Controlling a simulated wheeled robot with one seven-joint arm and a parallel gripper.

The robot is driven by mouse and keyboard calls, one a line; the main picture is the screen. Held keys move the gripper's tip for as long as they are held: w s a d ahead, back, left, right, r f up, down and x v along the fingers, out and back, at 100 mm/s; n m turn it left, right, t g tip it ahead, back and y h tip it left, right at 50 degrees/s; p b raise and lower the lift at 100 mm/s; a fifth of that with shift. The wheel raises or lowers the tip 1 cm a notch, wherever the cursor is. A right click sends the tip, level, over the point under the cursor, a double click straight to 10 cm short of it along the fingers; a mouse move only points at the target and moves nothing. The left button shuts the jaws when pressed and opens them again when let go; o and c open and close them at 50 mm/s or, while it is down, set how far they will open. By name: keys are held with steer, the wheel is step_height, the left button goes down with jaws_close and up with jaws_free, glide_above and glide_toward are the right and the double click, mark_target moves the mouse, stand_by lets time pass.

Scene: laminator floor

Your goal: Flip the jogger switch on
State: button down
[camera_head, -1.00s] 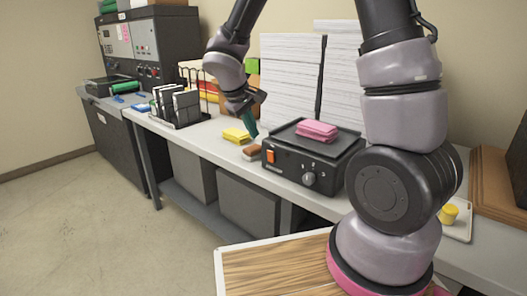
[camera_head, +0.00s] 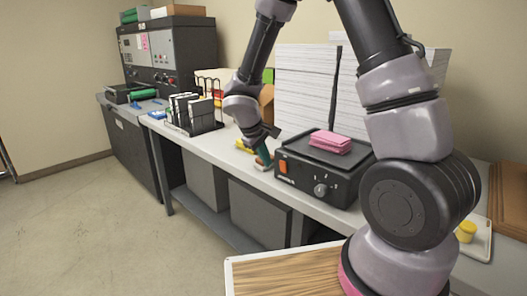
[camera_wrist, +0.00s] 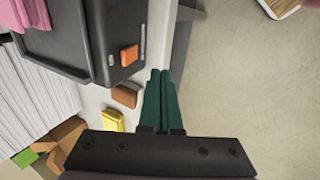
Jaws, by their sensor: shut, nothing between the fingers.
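The jogger is a black box with a tray on top (camera_head: 322,168) on the bench. Its orange switch (camera_head: 283,162) is on the left of the front face, with a grey knob (camera_head: 320,189) to the right. The switch also shows in the wrist view (camera_wrist: 129,55), near the jogger's edge. My gripper (camera_head: 264,162) is shut and empty, just left of the switch and apart from it. In the wrist view its green fingers (camera_wrist: 160,78) are together, pointing past the jogger's front face, to the right of the switch. Whether the switch is on or off I cannot tell.
A pink stack (camera_head: 330,141) lies on the jogger tray. A brown block (camera_wrist: 125,96) and a yellow pad (camera_wrist: 112,120) lie on the bench close to my fingers. Tall paper stacks (camera_head: 305,100) stand behind. The floor in front is clear.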

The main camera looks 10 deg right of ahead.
mark_target(283, 167)
steer(key=w+d+f, duration=0.2)
steer(key=w+d, duration=0.1)
steer(key=d, duration=0.1)
steer(key=shift+w+d+f, duration=0.15)
steer(key=shift+d+f, duration=0.15)
steer(key=shift+f, duration=0.1)
